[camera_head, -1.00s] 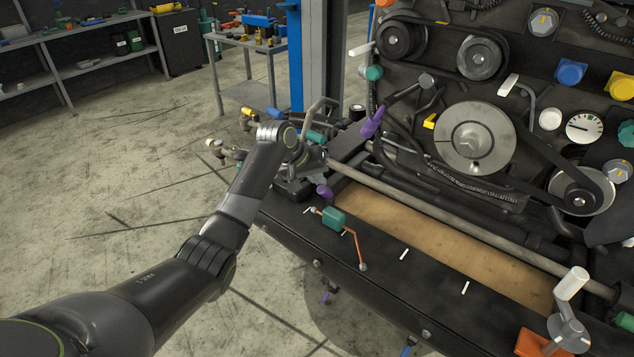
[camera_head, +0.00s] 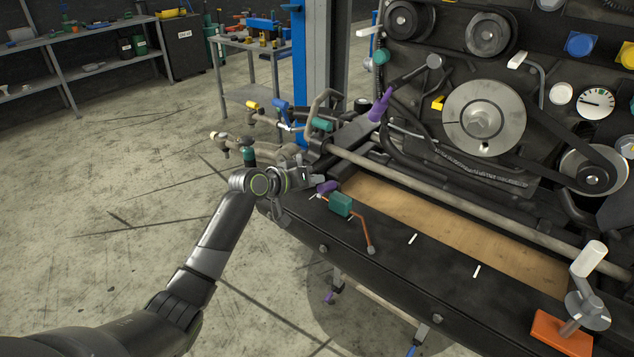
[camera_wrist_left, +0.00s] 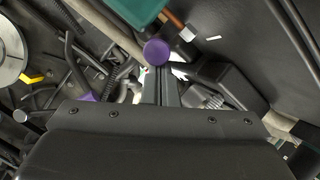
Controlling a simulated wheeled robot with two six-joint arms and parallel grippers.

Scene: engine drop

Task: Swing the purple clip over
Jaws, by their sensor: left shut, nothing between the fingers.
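The purple clip (camera_head: 327,187) has a short rounded end and stands at the left end of the black bench ledge, beside a green block on an orange lever. In the left wrist view its round purple end (camera_wrist_left: 156,52) shows right at the fingertips. My left gripper (camera_head: 312,182) is just left of the clip, very close to it; I cannot tell whether they touch. Its fingers also show in the wrist view (camera_wrist_left: 165,82), shut with nothing between them. The clip's lower part is hidden. My right gripper is in neither view.
The green block (camera_head: 340,204) with its orange lever sits close to the clip. A purple-handled lever (camera_head: 379,105) rises behind, by the engine pulleys (camera_head: 483,117). Pipes and valves (camera_head: 265,115) crowd the back left. A white-handled crank (camera_head: 590,259) stands at the front right. The floor at left is clear.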

